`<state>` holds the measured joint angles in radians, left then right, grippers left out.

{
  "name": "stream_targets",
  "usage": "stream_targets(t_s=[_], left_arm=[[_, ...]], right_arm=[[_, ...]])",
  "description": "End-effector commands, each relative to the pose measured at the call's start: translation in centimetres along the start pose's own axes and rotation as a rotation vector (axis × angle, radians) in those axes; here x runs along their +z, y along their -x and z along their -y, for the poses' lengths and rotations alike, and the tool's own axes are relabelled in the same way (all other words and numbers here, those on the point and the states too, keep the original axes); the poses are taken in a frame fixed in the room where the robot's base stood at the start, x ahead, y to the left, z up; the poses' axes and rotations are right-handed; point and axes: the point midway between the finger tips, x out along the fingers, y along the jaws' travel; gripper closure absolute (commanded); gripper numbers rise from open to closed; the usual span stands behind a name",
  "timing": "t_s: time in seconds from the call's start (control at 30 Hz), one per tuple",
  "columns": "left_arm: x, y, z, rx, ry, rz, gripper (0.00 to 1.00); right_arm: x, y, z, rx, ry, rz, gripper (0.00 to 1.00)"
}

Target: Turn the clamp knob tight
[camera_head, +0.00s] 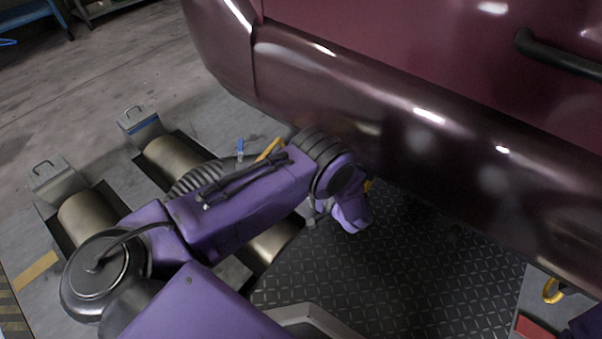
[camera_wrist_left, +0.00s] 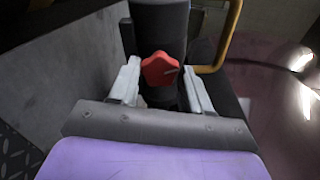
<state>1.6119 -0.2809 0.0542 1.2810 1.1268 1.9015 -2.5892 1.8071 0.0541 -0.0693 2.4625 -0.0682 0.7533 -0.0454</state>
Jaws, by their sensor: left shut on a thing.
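The clamp knob (camera_wrist_left: 159,67) is red and lobed, with a small light mark on its face. It sits in front of a dark upright post (camera_wrist_left: 160,22) in the left wrist view. My left gripper (camera_wrist_left: 163,78) has one pale finger on each side of the knob and is shut on it. In the head view, my purple left arm reaches toward the underside of the car, and its wrist hides the knob. My right gripper is not clearly in view; only a dark purple part of my right arm shows at the lower right corner.
The dark maroon car (camera_head: 400,110) overhangs the work spot. Metal rollers (camera_head: 88,218) lie in floor pits at the left. A yellow bent bar (camera_wrist_left: 229,40) stands close to the right of the knob. Black tread plate (camera_head: 420,285) covers the floor.

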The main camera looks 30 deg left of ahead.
Motion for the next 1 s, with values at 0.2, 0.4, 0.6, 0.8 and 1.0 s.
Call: stream_targets(t_s=[0.2, 0.4, 0.6, 0.8, 1.0], left_arm=[[0.1, -0.1, 0.1, 0.011, -0.147, 0.007, 0.82], [0.1, -0.2, 0.2, 0.020, -0.241, 0.007, 0.82], [0.0, -0.2, 0.2, 0.024, -0.289, 0.007, 0.82], [0.0, -0.2, 0.2, 0.025, -0.302, 0.006, 0.82], [0.0, -0.2, 0.3, 0.024, -0.302, 0.006, 0.82]], right_arm=[[-0.9, 0.4, 0.4, -0.006, -0.039, -0.044, 0.54], [-1.2, 1.2, 0.3, -0.005, -0.052, -0.061, 0.54], [-1.2, 1.3, 0.3, -0.003, -0.057, -0.067, 0.54], [-1.2, 1.3, 0.2, -0.003, -0.057, -0.067, 0.54], [-1.1, 1.3, 0.2, -0.002, -0.056, -0.066, 0.54]])
